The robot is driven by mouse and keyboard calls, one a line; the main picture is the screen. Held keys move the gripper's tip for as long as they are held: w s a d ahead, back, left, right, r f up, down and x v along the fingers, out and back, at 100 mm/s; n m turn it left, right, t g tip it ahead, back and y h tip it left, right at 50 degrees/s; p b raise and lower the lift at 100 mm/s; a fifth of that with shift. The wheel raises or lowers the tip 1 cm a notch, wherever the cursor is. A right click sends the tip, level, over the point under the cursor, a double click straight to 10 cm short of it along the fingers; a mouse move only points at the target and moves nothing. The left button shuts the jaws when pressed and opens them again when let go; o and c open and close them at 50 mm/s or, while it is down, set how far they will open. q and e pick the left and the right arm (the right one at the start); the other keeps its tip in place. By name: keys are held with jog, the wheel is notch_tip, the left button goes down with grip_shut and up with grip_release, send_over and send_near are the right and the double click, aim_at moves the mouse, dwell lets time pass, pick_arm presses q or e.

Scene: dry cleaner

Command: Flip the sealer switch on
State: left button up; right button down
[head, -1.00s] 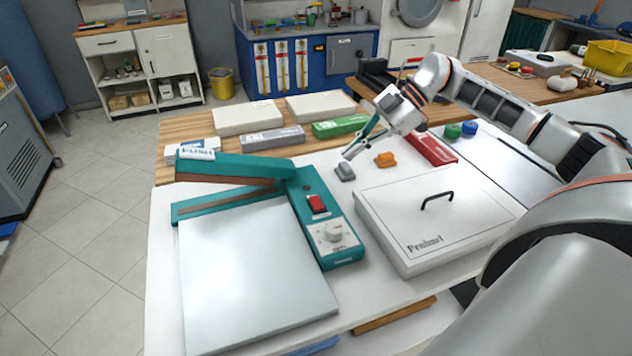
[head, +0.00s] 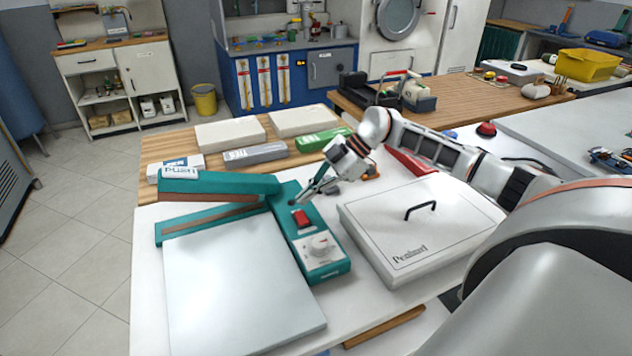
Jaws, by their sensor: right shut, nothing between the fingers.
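Whether the switch is on or off I cannot tell. My right gripper (head: 302,199) is shut and empty. Its tips are over the panel, just beyond the red switch; whether they touch the panel I cannot tell. My left gripper is not in view.
A white lidded box (head: 420,230) with a black handle stands right of the sealer. Green (head: 322,139) and grey (head: 255,154) boxes lie behind it, with pale slabs (head: 230,134) farther back. A flat white plate (head: 240,285) lies in front of the sealer's arm.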

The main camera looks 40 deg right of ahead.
aim_at(297, 211)
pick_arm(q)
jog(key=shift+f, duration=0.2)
pick_arm(e)
jog(key=shift+w+d+f, duration=0.1)
jog(key=shift+w+f, duration=0.1)
jog(key=shift+f, duration=1.05)
jog(key=shift+w+f+g+p, duration=0.15)
jog(key=shift+g+p, duration=0.15)
jog(key=shift+p, duration=0.15)
jog(key=shift+w+f, duration=0.1)
jog(key=shift+f, duration=0.15)
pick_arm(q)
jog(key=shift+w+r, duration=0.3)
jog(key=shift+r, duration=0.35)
pick_arm(e)
jog(key=shift+s+r, duration=0.15)
jog(key=shift+s, duration=0.05)
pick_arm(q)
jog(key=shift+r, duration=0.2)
pick_arm(e)
jog(key=shift+s+r+p, duration=0.25)
jog(key=shift+s+p, duration=0.2)
jog(key=shift+p, duration=0.35)
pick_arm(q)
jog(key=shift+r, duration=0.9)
pick_arm(e)
jog(key=shift+s, duration=0.15)
